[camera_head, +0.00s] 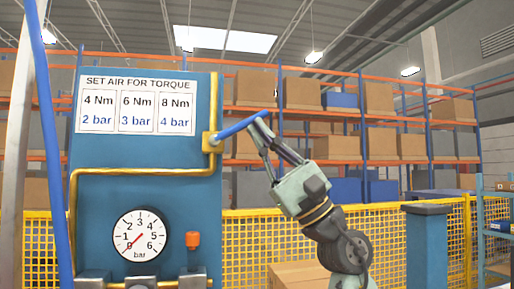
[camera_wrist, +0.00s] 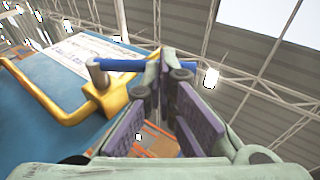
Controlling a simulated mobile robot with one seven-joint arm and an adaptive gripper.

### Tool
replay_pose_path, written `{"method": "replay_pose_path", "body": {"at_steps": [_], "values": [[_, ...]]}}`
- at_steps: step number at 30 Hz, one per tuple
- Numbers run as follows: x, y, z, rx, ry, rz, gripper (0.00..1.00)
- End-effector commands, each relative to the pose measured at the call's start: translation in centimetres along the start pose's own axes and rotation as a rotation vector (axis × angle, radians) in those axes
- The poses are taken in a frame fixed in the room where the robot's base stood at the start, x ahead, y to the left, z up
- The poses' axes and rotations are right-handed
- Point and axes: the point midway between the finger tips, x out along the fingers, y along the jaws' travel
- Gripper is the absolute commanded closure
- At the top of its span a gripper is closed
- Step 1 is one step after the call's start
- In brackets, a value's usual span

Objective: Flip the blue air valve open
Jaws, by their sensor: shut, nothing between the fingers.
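The blue air valve lever (camera_head: 240,127) sticks out to the right and slightly up from its brass-yellow body (camera_head: 212,142) on the right edge of the blue panel (camera_head: 200,90). In the wrist view the lever (camera_wrist: 122,65) runs across to my fingertips, with the yellow body (camera_wrist: 112,98) below its left end. My gripper (camera_head: 262,130) is shut, with its fingertips at the lever's outer end. In the wrist view the gripper (camera_wrist: 166,72) has its tips together, overlapping the lever's end. I cannot tell whether they touch it. The pressure gauge (camera_head: 140,235) has its red needle near 0.
A torque chart (camera_head: 130,106) is on the panel. A yellow pipe (camera_head: 140,172) runs from the valve across the panel. An orange-topped fitting (camera_head: 192,240) stands at lower right of the panel. Yellow mesh fencing (camera_head: 250,235) and racks of boxes are behind.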

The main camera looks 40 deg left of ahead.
Motion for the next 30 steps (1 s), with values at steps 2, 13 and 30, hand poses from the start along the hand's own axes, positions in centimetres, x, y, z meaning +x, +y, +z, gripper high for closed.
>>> {"method": "replay_pose_path", "body": {"at_steps": [2, 13, 30], "values": [[0.8, -0.6, 0.3, -0.020, 0.000, 0.071, 1.00], [3.3, -0.9, 0.8, -0.019, -0.003, 0.086, 1.00], [6.7, -0.2, 1.4, -0.018, -0.001, 0.085, 1.00]]}}
